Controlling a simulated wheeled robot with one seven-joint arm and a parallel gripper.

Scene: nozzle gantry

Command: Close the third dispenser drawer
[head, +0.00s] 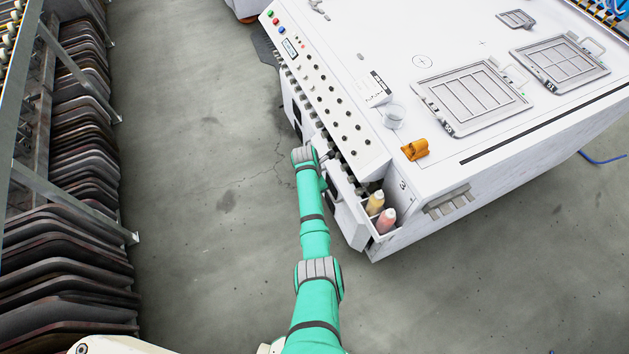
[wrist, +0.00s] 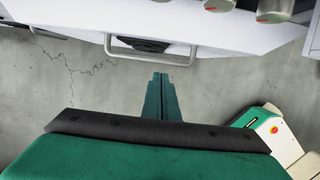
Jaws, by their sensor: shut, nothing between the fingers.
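An open dispenser drawer (head: 350,222) juts from the near left side of the white machine, with a yellow bottle (head: 375,203) and a pink bottle (head: 387,220) in it. Which drawer in the row it is, I cannot tell for sure. In the wrist view a white drawer front (wrist: 230,38) with a U-shaped handle (wrist: 150,58) lies across the top. My gripper (wrist: 161,78) is shut and empty, its fingertips just below and right of the handle's middle. Whether they touch it is unclear. In the head view my green arm reaches the drawer side; its fingertips are hard to make out.
The white machine (head: 440,150) fills the right, with a button panel (head: 325,90) and an orange part (head: 415,149) on top. Racks of dark curved boards (head: 70,250) stand at the left. The grey floor (head: 200,140) between is clear.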

